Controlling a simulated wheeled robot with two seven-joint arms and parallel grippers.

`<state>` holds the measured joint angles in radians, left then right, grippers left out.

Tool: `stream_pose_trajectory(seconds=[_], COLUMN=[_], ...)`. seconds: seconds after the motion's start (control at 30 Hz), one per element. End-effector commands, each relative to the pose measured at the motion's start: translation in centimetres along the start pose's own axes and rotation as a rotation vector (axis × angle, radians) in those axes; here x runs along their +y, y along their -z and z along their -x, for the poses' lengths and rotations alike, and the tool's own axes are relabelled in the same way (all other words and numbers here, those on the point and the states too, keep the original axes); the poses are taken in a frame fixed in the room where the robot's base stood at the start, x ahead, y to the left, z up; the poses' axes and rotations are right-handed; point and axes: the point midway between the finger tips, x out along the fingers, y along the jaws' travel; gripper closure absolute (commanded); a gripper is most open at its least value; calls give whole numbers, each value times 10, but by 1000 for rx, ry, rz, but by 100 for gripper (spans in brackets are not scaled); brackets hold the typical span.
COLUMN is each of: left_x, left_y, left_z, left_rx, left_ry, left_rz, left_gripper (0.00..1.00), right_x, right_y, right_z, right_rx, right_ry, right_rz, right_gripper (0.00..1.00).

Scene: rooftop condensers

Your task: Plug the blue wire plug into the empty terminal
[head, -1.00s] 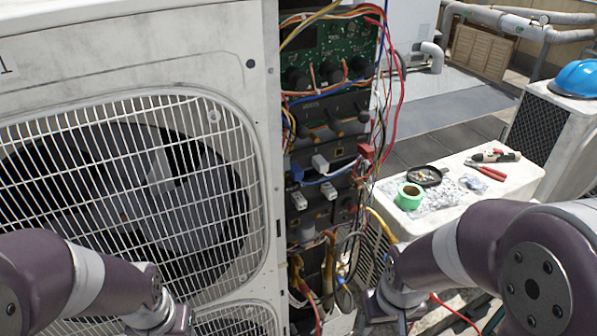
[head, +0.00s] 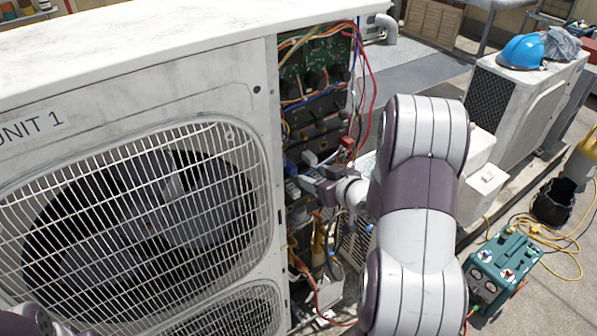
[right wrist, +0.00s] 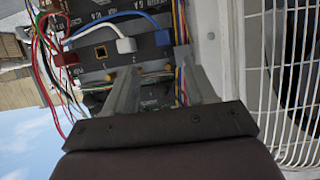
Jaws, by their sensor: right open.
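The blue plug (right wrist: 162,38) with its blue wire shows near the top of the right wrist view, at the terminal strip's right end; I cannot tell how it is seated. The empty terminal (right wrist: 100,52) is a square opening in the dark strip, between a white plug (right wrist: 125,45) and a red plug (right wrist: 66,58). My right gripper (right wrist: 160,78) is open and empty, its fingers pointing at the strip below the blue plug. In the head view my right gripper (head: 308,183) is at the open panel, its tips partly hidden. Only part of my left arm shows at the lower left.
Loose red, yellow and blue wires (head: 367,85) hang along the cabinet's right edge. The condenser with its fan grille (head: 140,220) fills the left.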

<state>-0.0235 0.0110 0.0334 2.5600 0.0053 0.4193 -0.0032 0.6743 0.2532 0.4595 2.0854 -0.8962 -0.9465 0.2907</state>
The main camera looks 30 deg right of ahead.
Motion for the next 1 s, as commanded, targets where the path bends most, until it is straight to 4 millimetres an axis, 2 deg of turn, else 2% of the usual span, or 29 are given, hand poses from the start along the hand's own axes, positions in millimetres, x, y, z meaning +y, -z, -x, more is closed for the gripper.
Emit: stream_pose_trajectory(seconds=[0.2,0.4,0.57,0.8,0.83,0.9,1.0], left_x=[0,0,0,0,0,0,0], left_y=[2,4,4,4,4,4,4], left_z=[20,31,34,33,33,33,33], left_rx=[0,0,0,0,0,0,0], left_ry=[0,0,0,0,0,0,0], left_rz=[0,0,0,0,0,0,0], left_gripper=[57,57,57,57,57,57,57], right_x=[-2,-1,0,0,0,0,0], right_y=[3,2,0,-1,-1,-1,-1], right_z=[-53,-91,-105,-107,-107,-107,-107], right_rx=[-4,-4,-3,-3,-3,-3,-3], right_ry=[3,0,-1,-2,-2,-2,-2], right_rz=[1,1,2,2,2,2,2], right_gripper=[45,45,45,45,48,71,100])
